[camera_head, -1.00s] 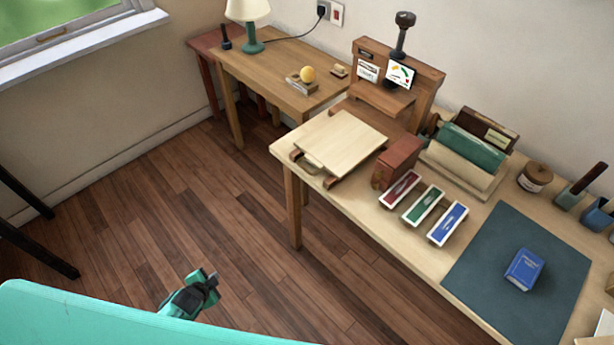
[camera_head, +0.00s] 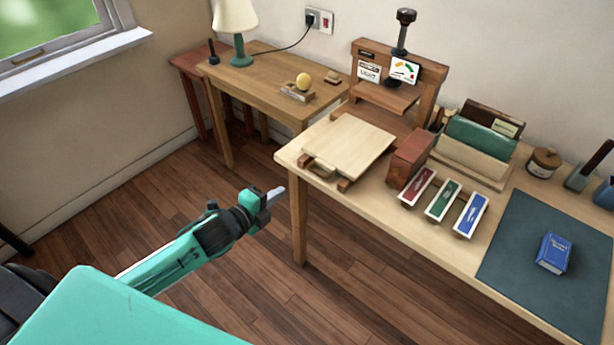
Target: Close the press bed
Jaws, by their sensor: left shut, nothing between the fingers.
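The press (camera_head: 432,78) stands at the back of the workbench, a wooden frame with a dark knob on top and small cards on its front. Its pale square bed (camera_head: 347,146) sticks out toward the bench's left front corner on wooden rails. A curved handle (camera_head: 318,167) is on the bed's front edge. My left gripper (camera_head: 278,192) is shut and empty, in the air just left of the bench corner, below and left of the handle and apart from it. My right gripper is not in view.
A brick-red block (camera_head: 409,158) stands close to the bed's right side. Red, green and blue trays (camera_head: 443,201) lie beyond it. A blue book (camera_head: 553,253) rests on a dark mat (camera_head: 510,278). A side table (camera_head: 268,75) with a lamp (camera_head: 236,22) stands behind.

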